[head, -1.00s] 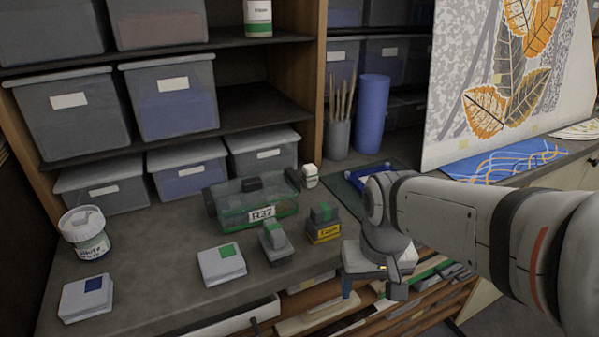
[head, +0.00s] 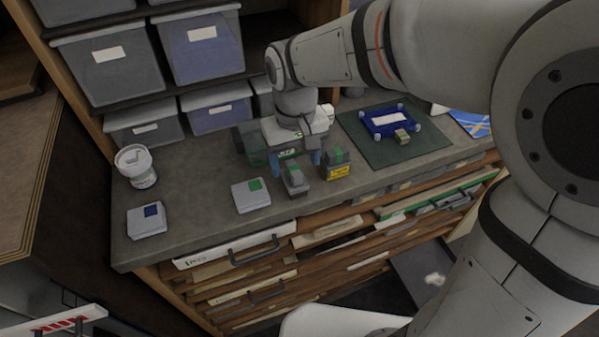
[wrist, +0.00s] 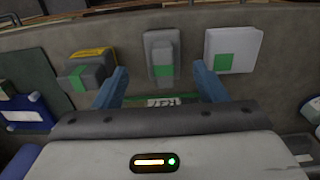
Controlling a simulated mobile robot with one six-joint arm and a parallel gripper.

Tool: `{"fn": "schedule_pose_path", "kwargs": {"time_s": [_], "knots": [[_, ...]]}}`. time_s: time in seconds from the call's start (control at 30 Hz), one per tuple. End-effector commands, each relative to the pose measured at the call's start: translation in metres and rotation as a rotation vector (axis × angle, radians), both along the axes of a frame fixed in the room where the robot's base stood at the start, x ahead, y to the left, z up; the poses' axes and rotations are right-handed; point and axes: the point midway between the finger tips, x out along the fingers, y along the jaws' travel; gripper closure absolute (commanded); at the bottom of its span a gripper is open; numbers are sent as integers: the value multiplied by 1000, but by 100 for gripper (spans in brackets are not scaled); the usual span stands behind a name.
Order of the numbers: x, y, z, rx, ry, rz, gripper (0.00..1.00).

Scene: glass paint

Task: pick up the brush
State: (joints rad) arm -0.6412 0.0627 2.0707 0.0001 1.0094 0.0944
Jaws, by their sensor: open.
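A grey block with a narrower raised grip and a green patch, possibly the brush (head: 294,180), lies on the grey worktop. In the wrist view the same block (wrist: 163,45) sits ahead of and between my fingers. My gripper (head: 296,162) is open and empty, with blue fingers pointing down just behind the block in the head view. In the wrist view my gripper (wrist: 160,78) shows a finger toward each side of it. I cannot tell the exact height gap. The cup of thin handles by the shelf is hidden behind my arm.
A grey-and-yellow block (head: 337,165) stands close on the right, a white pad with a green square (head: 251,195) on the left. A translucent green box (head: 250,143) is partly hidden behind my gripper. A blue frame (head: 373,121) lies on a green mat (head: 360,150).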

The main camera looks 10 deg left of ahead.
Motion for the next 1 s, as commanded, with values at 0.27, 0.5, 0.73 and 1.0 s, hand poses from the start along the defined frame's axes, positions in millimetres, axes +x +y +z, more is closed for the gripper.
{"fn": "schedule_pose_path", "kwargs": {"time_s": [0.27,0.5,0.73,1.0], "knots": [[-1,3,-39,-2,3,0,35],[-1,4,-44,1,-1,1,35],[-1,4,-44,1,-1,1,48],[-1,4,-44,1,-1,2,70]]}}
